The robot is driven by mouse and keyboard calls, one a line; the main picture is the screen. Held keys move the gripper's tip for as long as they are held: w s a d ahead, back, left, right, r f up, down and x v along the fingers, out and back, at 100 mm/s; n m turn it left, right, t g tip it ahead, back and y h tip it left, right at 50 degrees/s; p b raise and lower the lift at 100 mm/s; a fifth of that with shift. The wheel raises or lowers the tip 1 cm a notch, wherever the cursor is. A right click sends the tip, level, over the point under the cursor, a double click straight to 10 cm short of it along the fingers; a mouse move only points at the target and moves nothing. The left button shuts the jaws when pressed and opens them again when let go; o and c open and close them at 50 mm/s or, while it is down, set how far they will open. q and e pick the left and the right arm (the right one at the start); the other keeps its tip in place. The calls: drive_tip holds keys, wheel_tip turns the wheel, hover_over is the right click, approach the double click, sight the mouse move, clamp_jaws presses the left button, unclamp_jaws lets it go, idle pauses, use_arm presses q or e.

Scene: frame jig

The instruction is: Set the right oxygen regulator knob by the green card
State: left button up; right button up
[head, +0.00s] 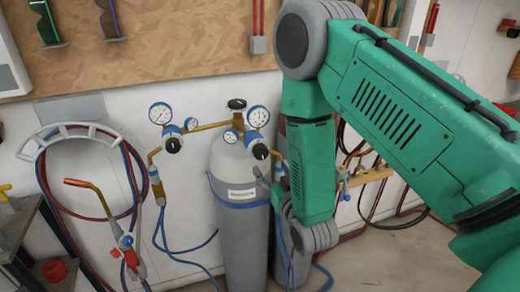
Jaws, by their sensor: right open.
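The grey gas cylinder (240,235) stands against the wall with a brass manifold and two regulators on top. The right regulator has a black knob (260,152) and white gauges with blue rims, one of them the upper gauge (258,117). The left regulator also has a black knob (173,145). My right gripper (269,168) is open, at the right side of the cylinder just below the right knob. My forearm hides part of it, and I cannot tell whether it touches the knob. I cannot make out a green card. My left gripper is out of view.
A torch (128,248) and coiled hoses hang from a grey bracket (75,137) on the left. Blue hoses (185,250) loop beside the cylinder. A second cylinder stands partly behind my right arm. A dark bench (30,240) is at the left edge. A wooden board (170,45) hangs above.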

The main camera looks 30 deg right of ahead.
sight(262, 156)
drive_tip(key=p+x, duration=0.1)
drive_tip(key=x, duration=0.7)
drive_tip(key=shift+w+d, duration=0.1)
drive_tip(key=shift+w, duration=0.1)
drive_tip(key=c, duration=1.2)
